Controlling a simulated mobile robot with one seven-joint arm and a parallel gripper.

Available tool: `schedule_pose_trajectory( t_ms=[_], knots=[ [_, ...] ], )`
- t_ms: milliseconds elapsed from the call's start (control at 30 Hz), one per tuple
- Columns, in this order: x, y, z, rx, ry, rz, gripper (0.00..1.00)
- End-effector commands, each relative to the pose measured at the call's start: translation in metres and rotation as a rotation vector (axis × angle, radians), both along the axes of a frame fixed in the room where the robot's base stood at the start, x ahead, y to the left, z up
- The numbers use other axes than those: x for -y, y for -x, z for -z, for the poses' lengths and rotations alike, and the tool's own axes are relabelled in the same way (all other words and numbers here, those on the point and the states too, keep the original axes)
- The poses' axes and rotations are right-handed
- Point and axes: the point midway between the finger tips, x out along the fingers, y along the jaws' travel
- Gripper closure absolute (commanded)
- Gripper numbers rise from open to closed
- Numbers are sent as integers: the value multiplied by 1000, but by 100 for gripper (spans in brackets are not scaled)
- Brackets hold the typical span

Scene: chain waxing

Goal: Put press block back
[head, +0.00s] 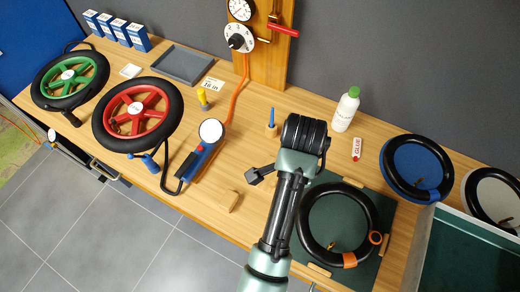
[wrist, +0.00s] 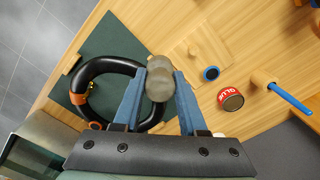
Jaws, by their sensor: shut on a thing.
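My gripper (wrist: 159,74) has two blue fingers and shows in the wrist view. It is shut on a rounded grey-brown piece, which I take to be the press block (wrist: 160,86). A black tyre (wrist: 92,72) with orange patches lies on the mat, left of the fingers. In the head view the same tyre (head: 308,240) is right of my arm. My fingers and the held piece are hidden there behind my arm.
A red-topped glue can (wrist: 230,98), a small blue-rimmed disc (wrist: 211,73) and a blue tool (wrist: 290,98) stand right of the fingers. A small wooden block (head: 229,200) lies near the front edge. A white bottle (head: 345,110) stands behind my arm.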

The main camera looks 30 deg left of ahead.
Motion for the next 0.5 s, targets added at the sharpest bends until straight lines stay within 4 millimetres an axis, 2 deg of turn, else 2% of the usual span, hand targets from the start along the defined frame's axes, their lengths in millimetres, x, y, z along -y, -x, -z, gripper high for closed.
schedule_pose_trajectory(
  t_ms=[300, 500],
  knots=[
    [-34, 40, -20, -2, 7, 578, 100],
    [-46, 55, -26, -1, 7, 813, 100]
  ],
)
